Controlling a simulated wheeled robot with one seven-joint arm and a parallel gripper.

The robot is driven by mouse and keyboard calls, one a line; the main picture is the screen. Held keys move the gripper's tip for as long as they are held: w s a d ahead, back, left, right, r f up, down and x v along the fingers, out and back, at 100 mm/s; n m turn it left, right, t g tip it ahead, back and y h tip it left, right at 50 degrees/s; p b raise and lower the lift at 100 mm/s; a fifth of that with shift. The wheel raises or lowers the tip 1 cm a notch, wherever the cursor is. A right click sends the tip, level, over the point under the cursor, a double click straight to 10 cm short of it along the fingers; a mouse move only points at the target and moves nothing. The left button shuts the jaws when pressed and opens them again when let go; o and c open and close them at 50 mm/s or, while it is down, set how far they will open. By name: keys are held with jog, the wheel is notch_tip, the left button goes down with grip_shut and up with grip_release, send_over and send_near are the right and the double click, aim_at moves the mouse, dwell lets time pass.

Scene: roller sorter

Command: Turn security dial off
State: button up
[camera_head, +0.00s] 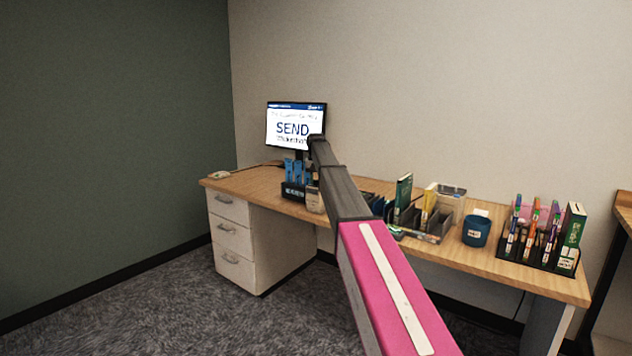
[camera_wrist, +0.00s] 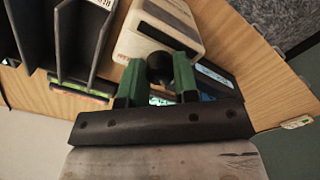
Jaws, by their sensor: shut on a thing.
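A black round dial (camera_wrist: 160,68) shows in the wrist view at the near end of a cream-white box-shaped device (camera_wrist: 162,28). My gripper (camera_wrist: 157,76) has its two green fingers on either side of the dial and is shut on it. The dial's face and any markings are hidden or too small to read. In the head view a cream device (camera_head: 315,201) stands on the desk beside the dark holder with blue items, partly behind my arm. My gripper is hidden behind my arm in that view.
A dark slotted organizer (camera_wrist: 62,42) stands close left of the fingers in the wrist view. On the wooden desk (camera_head: 257,184) are a monitor (camera_head: 290,128), a blue cup (camera_head: 476,232) and a rack of pens and books (camera_head: 540,252). Carpet in front is clear.

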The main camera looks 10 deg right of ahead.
jog(key=shift+n, duration=0.4)
jog(key=o, duration=0.9)
jog(key=shift+o, duration=0.2)
jog(key=shift+r, duration=0.1)
notch_tip(320, 180, up, 11)
jog(key=shift+f, duration=0.2)
jog(key=shift+s, duration=0.1)
